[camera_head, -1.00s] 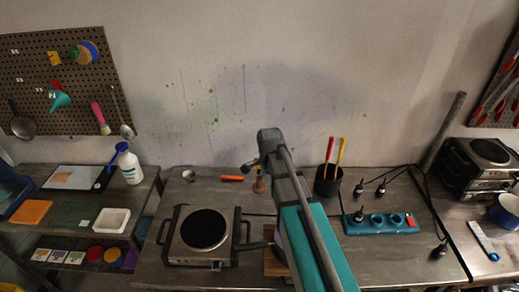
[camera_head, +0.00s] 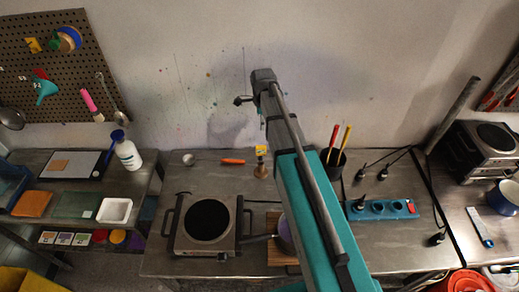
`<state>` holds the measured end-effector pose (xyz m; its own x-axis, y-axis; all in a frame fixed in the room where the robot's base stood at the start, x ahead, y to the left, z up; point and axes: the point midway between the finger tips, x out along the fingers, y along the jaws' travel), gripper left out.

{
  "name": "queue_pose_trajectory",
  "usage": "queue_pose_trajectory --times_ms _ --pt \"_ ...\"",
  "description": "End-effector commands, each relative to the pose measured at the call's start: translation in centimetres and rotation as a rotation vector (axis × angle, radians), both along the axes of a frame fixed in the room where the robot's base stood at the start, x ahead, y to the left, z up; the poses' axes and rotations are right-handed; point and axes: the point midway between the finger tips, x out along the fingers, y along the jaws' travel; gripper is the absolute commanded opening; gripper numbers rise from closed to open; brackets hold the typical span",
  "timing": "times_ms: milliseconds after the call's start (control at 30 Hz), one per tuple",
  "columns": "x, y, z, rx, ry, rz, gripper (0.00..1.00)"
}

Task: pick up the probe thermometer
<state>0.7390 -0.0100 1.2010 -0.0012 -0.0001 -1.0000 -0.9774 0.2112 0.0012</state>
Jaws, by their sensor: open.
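I cannot pick out the probe thermometer for certain. A slim orange item (camera_head: 233,161) lies at the back of the middle bench. A white and blue strip-like item (camera_head: 480,228) lies on the right bench. Either is too small to identify. My arm reaches up and away over the bench. At its far end my gripper (camera_head: 242,100) shows as a small dark tip in front of the wall, above the bench and apart from both items. It appears empty. Its fingers are too small to make out clearly.
A hotplate (camera_head: 207,220) and a pan on a wooden board (camera_head: 277,257) take the middle bench (camera_head: 170,262). Behind are a small brown item (camera_head: 261,171) and a black tool cup (camera_head: 331,168). A teal power strip (camera_head: 380,209) with cables lies right. Red buckets (camera_head: 466,282) stand lower right.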

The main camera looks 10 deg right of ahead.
Motion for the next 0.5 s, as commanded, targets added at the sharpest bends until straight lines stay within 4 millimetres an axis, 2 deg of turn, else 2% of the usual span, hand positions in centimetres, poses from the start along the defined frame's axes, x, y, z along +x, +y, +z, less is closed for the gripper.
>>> queue_pose_trajectory --times_ms 267,500 --pt "0.0 0.5 -0.1 0.0 0.0 0.008 0.74" --pt "0.0 0.6 -1.0 0.0 0.0 0.011 0.74"
